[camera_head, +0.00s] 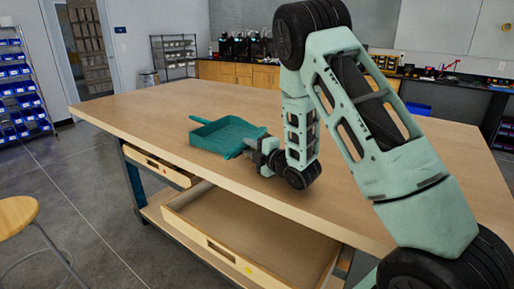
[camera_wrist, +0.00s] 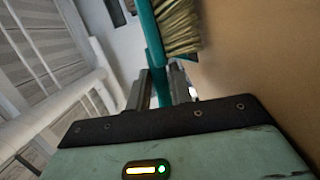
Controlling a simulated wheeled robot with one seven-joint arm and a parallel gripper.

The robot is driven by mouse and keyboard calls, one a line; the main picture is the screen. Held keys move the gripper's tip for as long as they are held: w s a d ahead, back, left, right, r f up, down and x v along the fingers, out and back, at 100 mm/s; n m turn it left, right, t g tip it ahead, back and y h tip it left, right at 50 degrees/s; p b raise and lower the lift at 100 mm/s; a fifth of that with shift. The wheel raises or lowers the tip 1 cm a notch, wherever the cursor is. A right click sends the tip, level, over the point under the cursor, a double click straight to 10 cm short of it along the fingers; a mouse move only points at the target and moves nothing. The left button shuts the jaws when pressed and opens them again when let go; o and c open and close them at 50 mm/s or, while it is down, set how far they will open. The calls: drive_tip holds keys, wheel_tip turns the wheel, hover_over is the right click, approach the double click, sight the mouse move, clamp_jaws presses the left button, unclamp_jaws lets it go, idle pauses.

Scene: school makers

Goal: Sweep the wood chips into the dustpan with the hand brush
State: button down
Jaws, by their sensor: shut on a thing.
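The teal dustpan (camera_head: 225,134) lies on the wooden workbench, left of my gripper. My gripper (camera_head: 256,152) is low over the bench near its front edge, shut on the hand brush. In the wrist view my gripper (camera_wrist: 168,82) holds the brush's teal handle (camera_wrist: 152,40). The brush's pale bristles (camera_wrist: 178,28) face the bench top. In the head view a short teal piece (camera_head: 236,151) shows between the gripper and the dustpan; it looks like part of the brush. I see no wood chips in either view.
The workbench top (camera_head: 150,101) is clear around the dustpan. An open drawer (camera_head: 245,236) juts out below the front edge. A stool (camera_head: 18,214) stands at the left. Shelves with blue bins (camera_head: 20,95) stand beyond it.

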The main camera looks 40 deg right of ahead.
sight(240, 143)
drive_tip(key=shift+w+a+r+p, duration=0.1)
drive_tip(key=shift+w+a+p, duration=0.3)
drive_tip(key=shift+w, duration=0.4)
drive_tip(key=shift+w+a+r+p, duration=0.15)
drive_tip(key=shift+w+a+p, duration=0.15)
drive_tip(key=shift+w, duration=0.5)
drive_tip(key=shift+w+a+r+p, duration=0.1)
drive_tip(key=shift+w+a+p, duration=0.3)
drive_tip(key=shift+w, duration=0.4)
drive_tip(key=shift+w+f, duration=0.1)
drive_tip(key=shift+w, duration=0.2)
drive_tip(key=shift+w+a+b, duration=0.25)
drive_tip(key=shift+w+a, duration=0.05)
drive_tip(key=shift+w, duration=0.35)
drive_tip(key=shift+w+a+b, duration=0.25)
drive_tip(key=shift+w+b, duration=0.05)
drive_tip(key=shift+w, duration=0.4)
drive_tip(key=shift+w+a+b, duration=0.25)
drive_tip(key=shift+w+a, duration=0.05)
drive_tip(key=shift+w, duration=0.35)
drive_tip(key=shift+w+r, duration=0.2)
drive_tip(key=shift+r, duration=0.25)
drive_tip(key=shift+r+p, duration=0.8)
drive_tip(key=shift+r, duration=1.15)
drive_tip(key=shift+r+p, duration=1)
drive_tip(key=shift+r, duration=1.5)
